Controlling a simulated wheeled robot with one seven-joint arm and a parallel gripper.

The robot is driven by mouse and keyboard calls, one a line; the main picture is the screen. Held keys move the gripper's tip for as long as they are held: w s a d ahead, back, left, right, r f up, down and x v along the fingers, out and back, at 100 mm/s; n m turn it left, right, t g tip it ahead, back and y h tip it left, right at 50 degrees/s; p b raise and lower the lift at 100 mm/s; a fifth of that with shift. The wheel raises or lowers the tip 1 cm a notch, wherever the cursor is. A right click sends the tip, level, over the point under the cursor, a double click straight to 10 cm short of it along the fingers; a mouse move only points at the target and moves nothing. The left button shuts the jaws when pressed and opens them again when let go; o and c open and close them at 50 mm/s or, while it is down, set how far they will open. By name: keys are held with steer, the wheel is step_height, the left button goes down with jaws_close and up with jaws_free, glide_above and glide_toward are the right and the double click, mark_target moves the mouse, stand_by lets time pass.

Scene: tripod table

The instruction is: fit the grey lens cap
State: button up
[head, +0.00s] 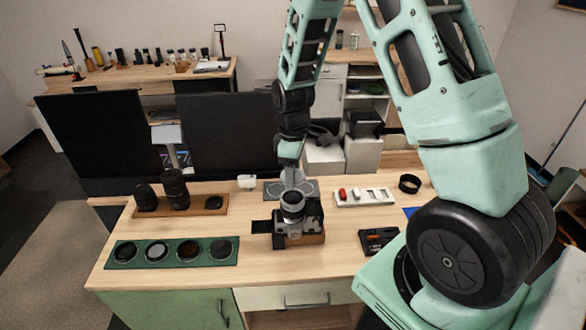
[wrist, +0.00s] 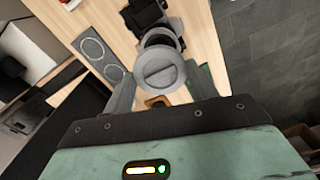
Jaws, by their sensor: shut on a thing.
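The grey lens cap (wrist: 160,75) is a round disc with a slot across its face, seen in the wrist view. My gripper (wrist: 161,88) is shut on it, a finger at each side. The camera (head: 298,228) stands on the table with its lens (head: 292,201) pointing up. In the head view my gripper (head: 291,180) is just above and behind the lens. In the wrist view the camera (wrist: 145,14) and its lens barrel lie beyond the cap, partly covered by it. I cannot tell whether cap and lens touch.
A grey mat with two rings (head: 273,191) lies behind the camera. A green tray (head: 139,262) of round filters is at front left, a wooden stand (head: 212,208) with lenses behind it. A white tray (head: 376,201) and a black ring (head: 409,184) are at right.

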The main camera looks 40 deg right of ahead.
steer(key=b, duration=0.3)
glide_above(293, 198)
steer(key=shift+f, duration=2.6)
steer(key=shift+f+b, duration=0.6)
steer(key=shift+f, duration=0.1)
steer(key=o, duration=1.4)
steer(key=shift+c, duration=0.2)
steer(key=shift+r+p, duration=2.8)
steer(key=shift+r, duration=0.8)
